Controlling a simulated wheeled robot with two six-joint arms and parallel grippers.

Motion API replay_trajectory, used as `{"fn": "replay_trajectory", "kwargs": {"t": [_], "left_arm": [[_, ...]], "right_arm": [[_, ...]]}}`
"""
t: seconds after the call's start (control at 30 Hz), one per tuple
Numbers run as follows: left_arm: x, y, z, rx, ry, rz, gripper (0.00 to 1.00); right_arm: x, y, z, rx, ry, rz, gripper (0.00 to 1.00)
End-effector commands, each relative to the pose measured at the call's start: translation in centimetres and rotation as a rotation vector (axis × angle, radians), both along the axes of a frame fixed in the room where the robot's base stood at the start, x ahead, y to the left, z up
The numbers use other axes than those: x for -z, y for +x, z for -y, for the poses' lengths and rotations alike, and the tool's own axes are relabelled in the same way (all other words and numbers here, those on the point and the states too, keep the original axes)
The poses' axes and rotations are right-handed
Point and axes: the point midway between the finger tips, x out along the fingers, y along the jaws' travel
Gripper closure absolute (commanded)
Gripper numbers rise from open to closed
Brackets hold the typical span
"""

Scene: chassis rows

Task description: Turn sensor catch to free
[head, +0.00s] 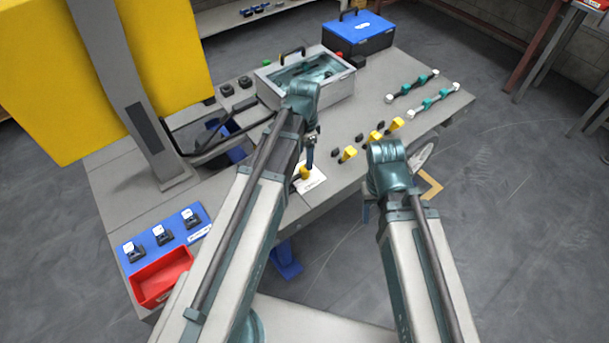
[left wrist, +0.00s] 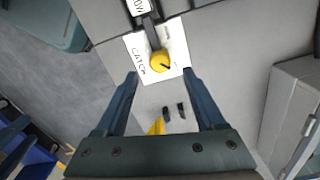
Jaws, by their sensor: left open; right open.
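The sensor catch is a round yellow knob (left wrist: 158,61) with a dark pointer mark, on a white card (left wrist: 135,46) that reads CATCH. In the left wrist view the pointer slants to the lower right; the other lettering is too small to read. The knob (head: 305,173) and card (head: 316,184) also show at the table's front edge in the head view. My left gripper (left wrist: 160,76) is open and empty, its two fingers spread on either side just short of the knob. It shows partly in the head view (head: 310,152), close above the knob. My right gripper is hidden beyond its wrist.
Several yellow-topped pieces (head: 348,154) stand along the edge right of the catch. A grey open case (head: 345,84) and blue toolbox (head: 358,30) stand behind. Teal rods (head: 433,100) lie at right. A red bin (head: 160,278) and blue panel (head: 185,222) are at left.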

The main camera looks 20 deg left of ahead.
Motion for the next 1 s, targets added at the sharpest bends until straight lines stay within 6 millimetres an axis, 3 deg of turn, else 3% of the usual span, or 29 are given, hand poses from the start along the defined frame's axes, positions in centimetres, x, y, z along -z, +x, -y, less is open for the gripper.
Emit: {"fn": "replay_trajectory", "kwargs": {"t": [0.03,0.4,0.87,1.0], "left_arm": [[1.5,0.0,0.0,0.0,0.0,0.0,0.29],[6.2,0.0,0.0,0.0,0.0,0.0,0.29],[7.0,0.0,0.0,0.0,0.0,0.0,0.29],[7.0,0.0,0.0,0.0,0.0,0.0,0.54]], "right_arm": [[1.5,0.0,0.0,0.0,0.0,0.0,0.5],[6.2,0.0,0.0,0.0,0.0,0.0,0.5],[7.0,0.0,0.0,0.0,0.0,0.0,0.5],[7.0,0.0,0.0,0.0,0.0,0.0,0.5]]}}
